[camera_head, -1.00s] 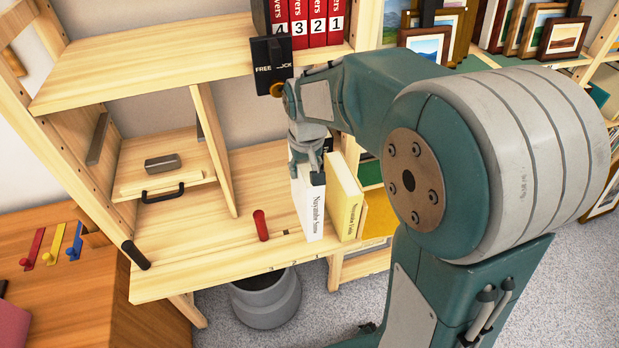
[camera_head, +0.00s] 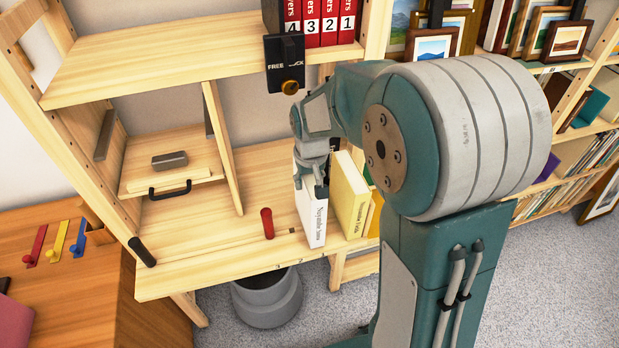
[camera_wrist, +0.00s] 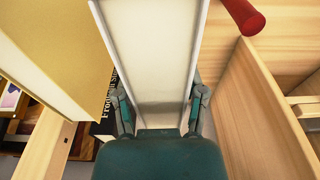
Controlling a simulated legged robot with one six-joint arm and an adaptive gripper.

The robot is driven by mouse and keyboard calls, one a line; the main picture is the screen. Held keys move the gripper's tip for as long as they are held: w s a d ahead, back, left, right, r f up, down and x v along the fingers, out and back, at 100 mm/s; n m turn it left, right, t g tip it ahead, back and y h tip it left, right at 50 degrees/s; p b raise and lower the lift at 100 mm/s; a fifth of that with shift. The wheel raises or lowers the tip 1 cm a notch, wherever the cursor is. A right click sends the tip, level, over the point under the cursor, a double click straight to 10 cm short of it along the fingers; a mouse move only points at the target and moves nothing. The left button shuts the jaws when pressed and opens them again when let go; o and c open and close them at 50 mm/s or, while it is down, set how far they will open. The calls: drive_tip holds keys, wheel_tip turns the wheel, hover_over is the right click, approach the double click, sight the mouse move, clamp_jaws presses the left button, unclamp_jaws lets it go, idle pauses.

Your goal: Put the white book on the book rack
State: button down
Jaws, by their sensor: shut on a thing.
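The white book (camera_head: 311,212) stands upright on the lower wooden shelf in the head view, its titled spine facing front. My gripper (camera_head: 311,186) is at the book's top, with its fingers on either side. In the wrist view the white book (camera_wrist: 148,60) fills the middle, and my gripper (camera_wrist: 160,108) is shut on its two sides. Whether the book's bottom touches the shelf is hard to tell. The wooden rack (camera_head: 190,262) holds the shelf where the book is.
A yellow book (camera_head: 350,195) stands close to the right of the white one. A red cylinder (camera_head: 267,223) is on the left. A dark box marked FREE (camera_head: 285,65) hangs from the upper shelf near my arm. Red numbered binders (camera_head: 328,25) stand above. A grey bin (camera_head: 268,300) is below.

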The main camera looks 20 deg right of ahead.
drive_tip(key=shift+d+f, duration=0.2)
drive_tip(key=shift+d, duration=0.25)
drive_tip(key=shift+c, duration=0.8)
unclamp_jaws()
drive_tip(key=shift+d, duration=0.1)
drive_tip(key=shift+a, duration=0.35)
drive_tip(key=r, duration=0.4)
drive_tip(key=s+r, duration=0.1)
drive_tip(key=r, duration=0.7)
drive_tip(key=shift+s+d, duration=0.1)
drive_tip(key=shift+s, duration=0.1)
drive_tip(key=shift+s+r, duration=0.15)
drive_tip(key=shift+r, duration=0.4)
drive_tip(key=s+r+t, duration=0.1)
drive_tip(key=s+t, duration=0.3)
drive_tip(key=s, duration=1.5)
drive_tip(key=shift+s+r, duration=0.15)
drive_tip(key=shift+r, duration=0.25)
